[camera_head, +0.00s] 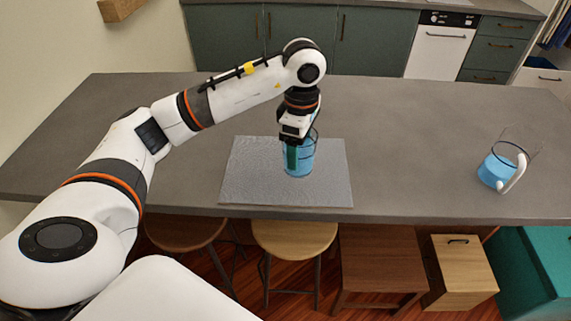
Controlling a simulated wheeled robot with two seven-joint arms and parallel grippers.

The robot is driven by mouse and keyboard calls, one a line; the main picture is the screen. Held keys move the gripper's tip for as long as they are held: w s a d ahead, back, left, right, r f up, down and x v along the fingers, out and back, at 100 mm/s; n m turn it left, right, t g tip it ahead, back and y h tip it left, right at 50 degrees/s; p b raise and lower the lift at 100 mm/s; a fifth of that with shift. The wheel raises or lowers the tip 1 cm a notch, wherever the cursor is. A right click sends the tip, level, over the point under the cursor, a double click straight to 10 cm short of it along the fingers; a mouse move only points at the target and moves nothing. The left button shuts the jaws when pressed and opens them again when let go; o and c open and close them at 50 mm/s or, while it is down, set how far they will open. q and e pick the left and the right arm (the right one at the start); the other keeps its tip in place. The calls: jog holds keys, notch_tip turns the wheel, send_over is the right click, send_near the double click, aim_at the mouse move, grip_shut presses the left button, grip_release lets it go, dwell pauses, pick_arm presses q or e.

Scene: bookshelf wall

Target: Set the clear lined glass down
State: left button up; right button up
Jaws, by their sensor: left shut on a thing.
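The clear lined glass (304,160) has blue contents and a dark line near its rim. It stands upright over the grey mat (245,180) on the counter; I cannot tell whether its base touches the mat. My left gripper (294,151) points down and is shut on the glass at its left side. The gripper hides part of the glass. My right gripper is not in view.
A clear pitcher (491,171) with blue liquid and a white handle stands on the right of the grey counter (420,140). The counter between is clear. Stools (294,236) stand below the front edge. Green cabinets (370,42) line the back.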

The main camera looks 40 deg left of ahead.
pick_arm(q)
jog(key=w+a+r+n, duration=0.35)
jog(key=a+n, duration=0.25)
jog(key=n, duration=0.7)
jog(key=f+p, duration=0.1)
jog(key=f, duration=0.3)
jog(key=f+p, duration=0.1)
jog(key=f, duration=0.4)
jog(key=shift+w+d+f, duration=0.1)
jog(key=shift+d, duration=0.1)
jog(key=shift+w+f, duration=0.1)
jog(key=shift+f, duration=0.25)
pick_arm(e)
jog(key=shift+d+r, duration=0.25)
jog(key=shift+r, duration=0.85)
pick_arm(q)
jog(key=o, duration=0.8)
jog(key=shift+f, duration=0.15)
jog(key=o, duration=0.5)
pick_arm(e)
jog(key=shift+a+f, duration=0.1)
